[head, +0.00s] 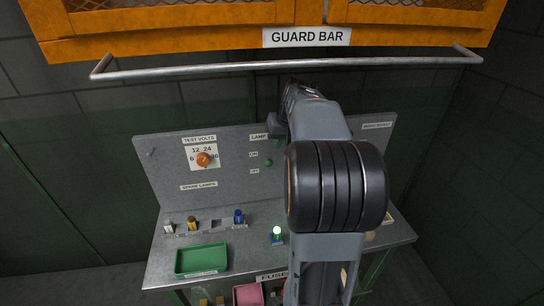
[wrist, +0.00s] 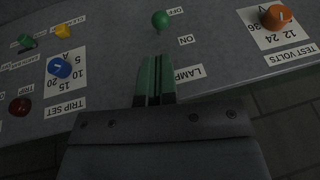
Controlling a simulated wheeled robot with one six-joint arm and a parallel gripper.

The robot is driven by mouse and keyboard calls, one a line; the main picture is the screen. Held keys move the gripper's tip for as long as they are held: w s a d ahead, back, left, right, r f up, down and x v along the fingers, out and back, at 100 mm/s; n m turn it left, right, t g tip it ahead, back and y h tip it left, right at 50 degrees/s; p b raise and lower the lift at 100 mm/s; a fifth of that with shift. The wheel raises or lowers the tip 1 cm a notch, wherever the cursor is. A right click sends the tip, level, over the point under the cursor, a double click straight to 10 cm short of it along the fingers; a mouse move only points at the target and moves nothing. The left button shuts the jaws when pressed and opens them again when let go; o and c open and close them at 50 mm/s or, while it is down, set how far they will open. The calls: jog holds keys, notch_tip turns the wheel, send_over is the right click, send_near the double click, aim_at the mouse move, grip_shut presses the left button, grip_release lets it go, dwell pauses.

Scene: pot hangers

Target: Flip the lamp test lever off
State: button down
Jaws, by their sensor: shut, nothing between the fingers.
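The lamp test lever has a green ball knob (head: 268,161) on the upright grey panel, beside the ON and OFF labels, and its knob also shows in the wrist view (wrist: 160,19). I cannot tell for sure which way the lever is thrown. A lamp (head: 277,235) on the bench glows green. My gripper's green fingers (wrist: 155,78) are together and empty, over the LAMP label and short of the knob. In the head view my arm hides much of the panel's middle and right.
An orange TEST VOLTS knob (head: 204,159) sits left of the lever. A blue TRIP SET knob (wrist: 59,67) and a red trip button (wrist: 20,106) are on the other side. A metal guard bar (head: 190,69) crosses above the panel. A green tray (head: 201,260) lies on the bench.

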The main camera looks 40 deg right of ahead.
aim_at(271, 161)
jog(key=shift+p+x, duration=0.65)
jog(key=shift+x, duration=3.35)
jog(key=shift+s+f+b, duration=0.1)
jog(key=shift+f+b, duration=0.05)
jog(key=shift+b, duration=0.15)
